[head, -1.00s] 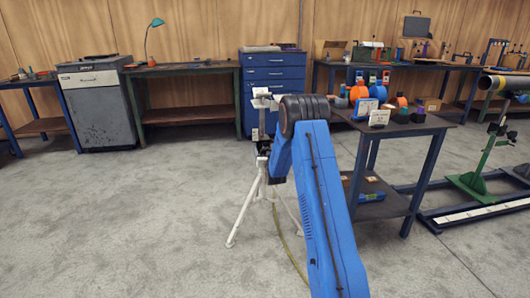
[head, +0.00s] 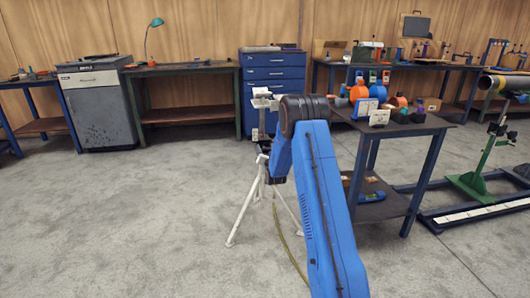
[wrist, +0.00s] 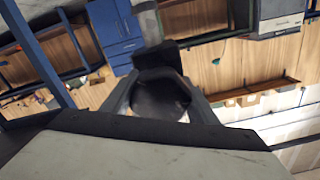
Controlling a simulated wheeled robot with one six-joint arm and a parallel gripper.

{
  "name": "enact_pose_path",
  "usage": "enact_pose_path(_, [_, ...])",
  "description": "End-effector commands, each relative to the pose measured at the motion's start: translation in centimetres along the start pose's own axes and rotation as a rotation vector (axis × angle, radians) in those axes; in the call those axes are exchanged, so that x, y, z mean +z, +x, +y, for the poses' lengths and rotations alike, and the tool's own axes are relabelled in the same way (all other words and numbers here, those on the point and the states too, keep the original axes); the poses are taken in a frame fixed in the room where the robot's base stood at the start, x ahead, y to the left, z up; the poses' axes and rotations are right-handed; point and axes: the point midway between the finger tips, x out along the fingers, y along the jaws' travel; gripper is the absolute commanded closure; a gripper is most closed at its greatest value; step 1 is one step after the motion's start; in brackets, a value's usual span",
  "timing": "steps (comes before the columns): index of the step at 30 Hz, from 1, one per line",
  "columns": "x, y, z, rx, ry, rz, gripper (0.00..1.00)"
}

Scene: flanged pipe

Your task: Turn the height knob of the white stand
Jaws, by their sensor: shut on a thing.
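The white stand (head: 241,216) stands on splayed tripod legs on the floor, left of my blue arm in the head view. Its upper post and small white head (head: 262,97) rise beside my arm's elbow. The dark round height knob (wrist: 161,98) fills the middle of the wrist view. My gripper (wrist: 160,108) is shut on the knob, with a finger on each side of it. In the head view the knob is hard to make out, and my arm hides part of the stand.
A blue-legged workbench (head: 408,127) with tape rolls and small boxes stands close on the right. A yellowish cable (head: 291,255) lies on the floor by the stand. A green pipe support (head: 487,165) is farther right. The floor on the left is clear.

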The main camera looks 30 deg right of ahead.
Motion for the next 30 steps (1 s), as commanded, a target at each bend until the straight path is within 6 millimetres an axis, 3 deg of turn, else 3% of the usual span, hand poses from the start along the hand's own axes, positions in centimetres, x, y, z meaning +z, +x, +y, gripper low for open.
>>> enact_pose_path(30, [0.17,-0.04,0.3,0.002,0.967,-0.001,0.69])
